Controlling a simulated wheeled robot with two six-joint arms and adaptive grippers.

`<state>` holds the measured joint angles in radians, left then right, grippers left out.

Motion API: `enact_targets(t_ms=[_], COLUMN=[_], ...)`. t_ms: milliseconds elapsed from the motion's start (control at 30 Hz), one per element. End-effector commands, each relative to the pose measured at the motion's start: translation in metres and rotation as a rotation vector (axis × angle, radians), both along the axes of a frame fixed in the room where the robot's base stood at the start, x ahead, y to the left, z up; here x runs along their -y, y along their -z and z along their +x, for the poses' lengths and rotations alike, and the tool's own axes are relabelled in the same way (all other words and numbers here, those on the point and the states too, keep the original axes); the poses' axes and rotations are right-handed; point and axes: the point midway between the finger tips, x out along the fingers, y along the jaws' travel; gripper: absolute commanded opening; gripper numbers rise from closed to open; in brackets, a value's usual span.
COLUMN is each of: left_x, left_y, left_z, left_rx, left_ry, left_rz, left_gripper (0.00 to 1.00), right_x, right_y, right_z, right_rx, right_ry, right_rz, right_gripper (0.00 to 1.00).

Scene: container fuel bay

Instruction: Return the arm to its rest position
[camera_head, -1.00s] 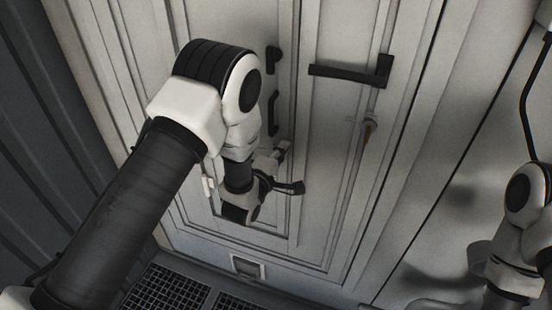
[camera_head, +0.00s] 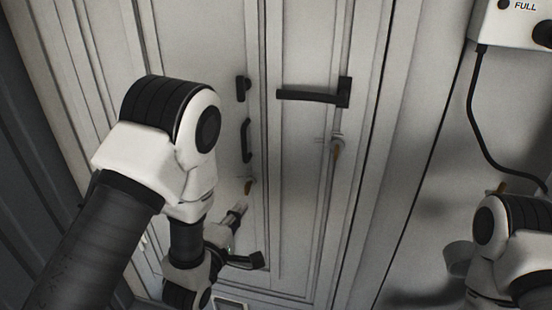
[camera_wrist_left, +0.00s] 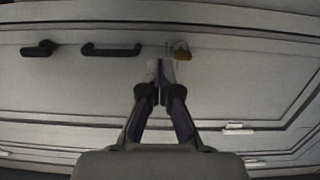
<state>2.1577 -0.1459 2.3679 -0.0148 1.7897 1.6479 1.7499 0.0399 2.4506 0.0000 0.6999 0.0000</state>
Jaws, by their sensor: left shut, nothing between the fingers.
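My left arm comes in from the left in the head view and reaches down in front of a pale panelled door (camera_head: 205,50). My left gripper (camera_head: 240,207) is shut and empty, low by the door face. It also shows in the left wrist view (camera_wrist_left: 160,72), with the fingertips together. A small brass-coloured fitting (camera_head: 248,187) is just beyond the fingertips; in the wrist view the fitting (camera_wrist_left: 182,53) is slightly right of them. I cannot tell the exact gap. My right arm shows at the right edge; its gripper is out of view.
The door bears a black lever handle (camera_head: 312,95), a small black latch (camera_head: 242,88) and a black pull handle (camera_head: 246,140). A white box marked FULL (camera_head: 515,22) with a black cable (camera_head: 474,105) hangs at upper right.

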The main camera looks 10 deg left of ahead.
Motion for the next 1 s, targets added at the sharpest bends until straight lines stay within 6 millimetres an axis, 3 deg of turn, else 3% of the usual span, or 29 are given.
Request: enact_targets(t_ms=[67,133,267,367,400,533,600,733,833,1000], left_x=[-0.001,-0.006,-0.028,-0.044,-0.049,-0.060,-0.061,-0.059,-0.058,-0.058], left_y=[0.010,0.036,0.119,0.195,0.222,0.286,0.297,0.302,0.303,0.303], left_z=[-0.002,-0.009,-0.045,-0.093,-0.118,-0.211,-0.249,-0.291,-0.300,-0.299], left_rx=[-0.021,-0.073,-0.301,-0.578,-0.694,-1.046,-1.144,-1.174,-1.145,-1.126], left_ry=[-0.002,-0.016,-0.070,-0.051,-0.010,0.302,0.544,0.923,1.055,1.078], left_rz=[-0.001,-0.010,0.010,0.220,0.330,0.737,0.926,1.148,1.224,1.248], left_gripper=[0.00,0.00,0.00,0.00,0.00,0.00,0.00,0.00,0.00,0.00], right_x=[0.000,0.000,0.000,0.000,0.000,0.000,0.000,0.000,0.000,0.000], right_y=[0.000,0.000,0.000,0.000,0.000,-0.001,-0.001,0.000,0.000,0.000], right_z=[0.000,0.000,0.000,0.000,0.000,0.000,0.000,0.000,0.000,0.000], right_rx=[0.001,0.001,0.001,0.001,0.001,0.001,0.001,0.001,0.001,0.001], right_ry=[0.000,0.000,0.000,0.000,0.000,0.000,0.000,0.000,0.000,0.000], right_rz=[0.000,0.000,0.000,0.000,0.000,0.000,0.000,0.000,0.000,0.000], right_gripper=[0.40,0.40,0.40,0.40,0.40,0.40,0.40,0.40,0.40,0.40])
